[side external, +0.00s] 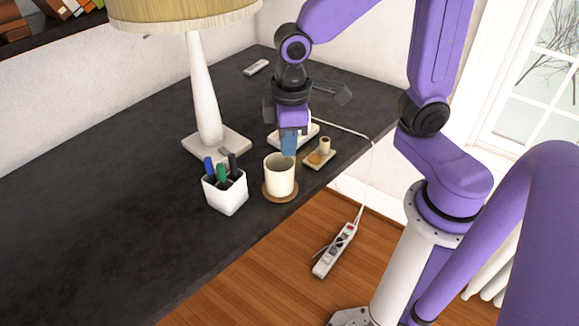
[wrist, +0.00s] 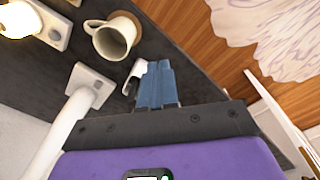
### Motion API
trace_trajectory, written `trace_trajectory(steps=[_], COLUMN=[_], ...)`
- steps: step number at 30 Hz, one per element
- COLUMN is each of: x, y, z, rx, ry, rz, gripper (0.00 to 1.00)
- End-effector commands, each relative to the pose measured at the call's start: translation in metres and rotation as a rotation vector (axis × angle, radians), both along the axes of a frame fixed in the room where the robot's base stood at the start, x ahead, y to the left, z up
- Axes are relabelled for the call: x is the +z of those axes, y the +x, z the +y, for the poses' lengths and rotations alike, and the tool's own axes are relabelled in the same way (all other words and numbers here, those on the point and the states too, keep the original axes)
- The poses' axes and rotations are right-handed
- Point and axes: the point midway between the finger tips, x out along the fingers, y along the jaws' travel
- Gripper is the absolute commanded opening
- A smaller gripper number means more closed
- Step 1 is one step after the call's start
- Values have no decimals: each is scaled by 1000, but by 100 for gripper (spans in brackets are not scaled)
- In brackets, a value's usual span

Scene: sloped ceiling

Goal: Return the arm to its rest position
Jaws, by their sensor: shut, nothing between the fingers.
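My gripper (side external: 289,150) points down over the dark desk, its blue fingers shut with nothing held. In the side external view it appears just behind the white mug (side external: 279,174), which stands upright on a round brown coaster (side external: 281,197). The shut blue fingertips (wrist: 157,68) also show in the wrist view, with the mug (wrist: 112,38) beyond them to the left. I cannot tell the exact height of the fingertips above the desk. My arm is bent and reaches out over the desk from the right.
A white pen cup (side external: 226,193) and a table lamp (side external: 205,100) stand left of my gripper. A small tray (side external: 318,160) and a white base with a cord (side external: 307,131) are close by. A remote (side external: 256,68) lies farther back. A power strip (side external: 335,250) lies on the floor. The desk's left part is clear.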

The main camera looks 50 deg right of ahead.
Motion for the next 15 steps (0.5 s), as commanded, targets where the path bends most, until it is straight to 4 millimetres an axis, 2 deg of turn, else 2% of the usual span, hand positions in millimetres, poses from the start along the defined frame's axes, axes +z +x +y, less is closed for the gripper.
trace_trajectory(steps=[1,9,15], x=[3,9,9], y=[-15,-91,-129], z=[-4,-30,-46], rx=[32,196,282], ry=[8,34,47], rz=[3,30,47], gripper=[0,0,0])
